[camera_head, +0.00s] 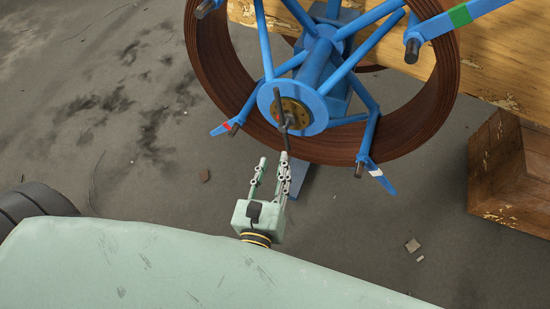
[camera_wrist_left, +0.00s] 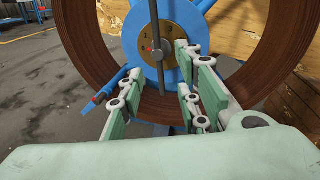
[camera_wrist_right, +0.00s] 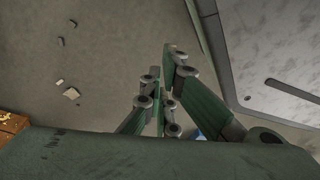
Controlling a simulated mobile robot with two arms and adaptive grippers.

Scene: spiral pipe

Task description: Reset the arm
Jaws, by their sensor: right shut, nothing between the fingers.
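My left gripper (camera_head: 272,164) points up at the blue hub in the head view. It is open with nothing between its fingers and is just below a dark crank-like rod (camera_head: 282,106) at the hub centre. In the left wrist view the rod (camera_wrist_left: 155,28) stands beyond the gap between the open fingers (camera_wrist_left: 158,66). I cannot tell whether a finger touches it. The spool of brown pipe (camera_head: 220,75) sits around the blue spoked frame (camera_head: 316,68). My right gripper (camera_wrist_right: 161,65) shows only in the right wrist view, shut and empty over bare floor.
A wooden beam or panel (camera_head: 500,55) lies behind the spool. A wooden crate (camera_head: 512,170) stands at the right. Small debris (camera_head: 412,245) lies on the grey floor (camera_head: 110,160), which is largely open at the left.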

